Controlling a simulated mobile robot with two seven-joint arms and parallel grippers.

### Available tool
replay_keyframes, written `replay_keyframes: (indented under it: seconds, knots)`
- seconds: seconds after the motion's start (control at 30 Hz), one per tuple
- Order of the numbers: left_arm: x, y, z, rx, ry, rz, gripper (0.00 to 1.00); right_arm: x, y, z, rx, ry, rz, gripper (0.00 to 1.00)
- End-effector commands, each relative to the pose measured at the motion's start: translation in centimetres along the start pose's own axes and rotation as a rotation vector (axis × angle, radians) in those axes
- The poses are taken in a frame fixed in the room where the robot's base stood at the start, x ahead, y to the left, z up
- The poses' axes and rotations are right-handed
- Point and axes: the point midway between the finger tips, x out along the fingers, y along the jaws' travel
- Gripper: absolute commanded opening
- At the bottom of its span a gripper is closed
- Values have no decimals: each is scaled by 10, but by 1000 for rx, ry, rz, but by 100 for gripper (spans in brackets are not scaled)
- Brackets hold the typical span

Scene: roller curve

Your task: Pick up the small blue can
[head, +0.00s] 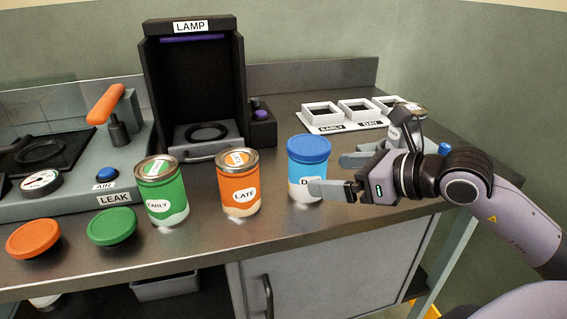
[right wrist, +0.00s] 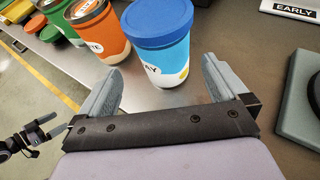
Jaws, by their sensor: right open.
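The blue can (head: 307,187) stands upright on the grey counter, with a blue lid and a white label partly reading "DAY". It also shows in the right wrist view (right wrist: 165,58), just ahead of my fingers. My right gripper (head: 333,174) is open and empty at the can's right side. One finger overlaps the can's lower front in the head view. In the right wrist view the open fingers (right wrist: 160,78) point towards the can, one on each side of its line; contact is not visible. My left gripper (right wrist: 48,126) shows small at the left edge, its fingers apart.
An orange "LATE" can (head: 239,190) and a green "EARLY" can (head: 161,196) stand left of the blue can. Orange (head: 33,237) and green (head: 111,225) lids lie further left. A black lamp box (head: 195,85) and white labelled frames (head: 322,117) stand behind.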

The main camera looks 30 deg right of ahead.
Motion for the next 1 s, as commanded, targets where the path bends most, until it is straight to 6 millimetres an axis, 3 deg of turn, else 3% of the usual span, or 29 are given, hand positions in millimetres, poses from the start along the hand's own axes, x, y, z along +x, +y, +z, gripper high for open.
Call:
replay_keyframes:
  seconds: [0.67, 1.0]
  knots:
    - [-4, 0, 8, 3, -24, 1, 100, 24, -3, 0, -7, 1, -8, 100]
    - [-8, 0, 0, 7, -11, -2, 100, 58, -6, -2, -5, -2, -7, 100]
